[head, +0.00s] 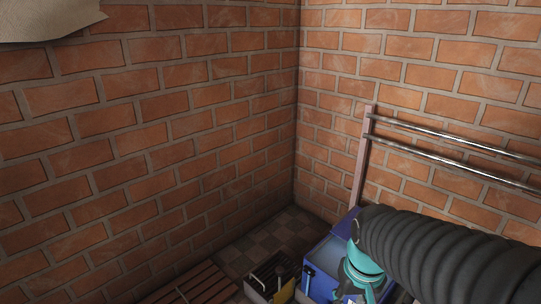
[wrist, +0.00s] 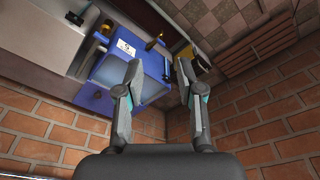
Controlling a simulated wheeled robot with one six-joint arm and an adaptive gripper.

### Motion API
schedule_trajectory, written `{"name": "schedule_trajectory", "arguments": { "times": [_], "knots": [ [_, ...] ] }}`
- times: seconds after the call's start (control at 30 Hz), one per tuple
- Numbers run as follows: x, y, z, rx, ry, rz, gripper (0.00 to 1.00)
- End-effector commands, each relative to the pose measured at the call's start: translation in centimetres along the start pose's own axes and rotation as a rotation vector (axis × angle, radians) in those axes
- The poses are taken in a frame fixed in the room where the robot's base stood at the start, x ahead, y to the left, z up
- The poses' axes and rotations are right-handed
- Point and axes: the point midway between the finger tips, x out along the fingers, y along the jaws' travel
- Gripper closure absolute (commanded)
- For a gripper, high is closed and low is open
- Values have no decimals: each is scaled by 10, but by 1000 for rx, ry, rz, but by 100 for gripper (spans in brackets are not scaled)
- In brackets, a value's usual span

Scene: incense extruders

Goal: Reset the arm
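My gripper (wrist: 158,66) shows in the wrist view with its two fingers apart and nothing between them. Beyond the fingers is a blue machine or box (wrist: 155,62) with a white label; the gap to it is hard to judge. The fingers are not clearly seen in the head view.
Brick walls (head: 130,150) meet in a corner. Two metal rails (head: 450,152) run along the right wall. A slatted wooden rack (head: 195,287) and a small box with dark and yellow items (head: 268,284) lie low by the blue unit. Tiled floor (head: 268,242) shows bare in the corner.

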Motion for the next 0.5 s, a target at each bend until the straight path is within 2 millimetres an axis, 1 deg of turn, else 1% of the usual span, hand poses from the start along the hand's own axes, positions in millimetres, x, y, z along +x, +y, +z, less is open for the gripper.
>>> {"name": "schedule_trajectory", "arguments": {
  "times": [0.03, 0.1, 0.3, 0.5],
  "knots": [
    [-14, 0, 5, 4, 30, 0, 62],
    [-27, 0, 12, 7, 67, 0, 62],
    [-66, 0, 29, 6, 187, 0, 62],
    [-98, 0, 38, 5, 295, 1, 62]
  ]
}}
